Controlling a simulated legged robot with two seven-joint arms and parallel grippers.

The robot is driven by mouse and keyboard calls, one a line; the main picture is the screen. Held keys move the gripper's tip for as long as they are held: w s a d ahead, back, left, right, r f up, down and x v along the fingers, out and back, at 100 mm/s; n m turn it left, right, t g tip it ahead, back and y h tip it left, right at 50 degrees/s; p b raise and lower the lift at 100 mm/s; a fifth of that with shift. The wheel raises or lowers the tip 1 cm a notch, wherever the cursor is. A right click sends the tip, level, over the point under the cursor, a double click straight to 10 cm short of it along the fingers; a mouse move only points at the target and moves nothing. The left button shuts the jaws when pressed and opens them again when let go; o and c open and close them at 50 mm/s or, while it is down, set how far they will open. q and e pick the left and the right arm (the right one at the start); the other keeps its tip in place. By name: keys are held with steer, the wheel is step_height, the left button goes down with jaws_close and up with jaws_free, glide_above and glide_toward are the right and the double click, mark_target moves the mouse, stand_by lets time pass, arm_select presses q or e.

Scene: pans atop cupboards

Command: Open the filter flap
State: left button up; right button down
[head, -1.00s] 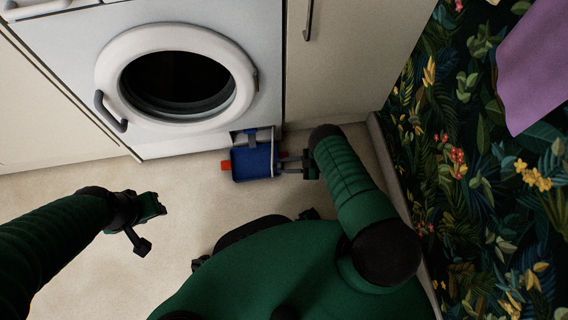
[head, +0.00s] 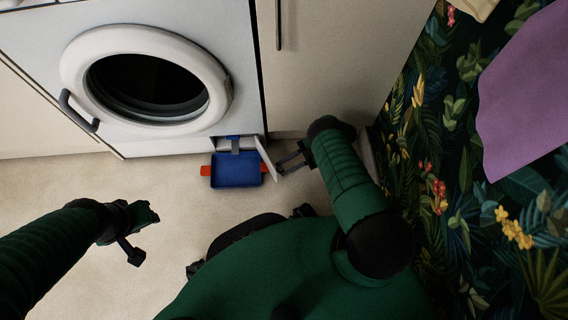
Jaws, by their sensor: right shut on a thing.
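The white filter flap (head: 266,158) stands out from the lower right corner of the washing machine (head: 30,45), swung open to the right. Behind it a small opening (head: 222,143) shows in the machine's base. My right gripper (head: 283,164) is at the flap's outer edge and shut on it. The fingertips are small and partly hidden in shadow. My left gripper (head: 146,234) is open and empty above the floor at the lower left, far from the flap.
A blue tray (head: 237,172) with red ends lies in front of the opening, close to the flap. A pale cupboard (head: 335,60) stands right of the machine. A leaf-patterned wall (head: 440,150) bounds the right. The floor (head: 60,185) at left is clear.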

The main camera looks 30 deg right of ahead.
steer(key=shift+s+f, duration=0.1)
steer(key=c, duration=1.1)
jaws_free()
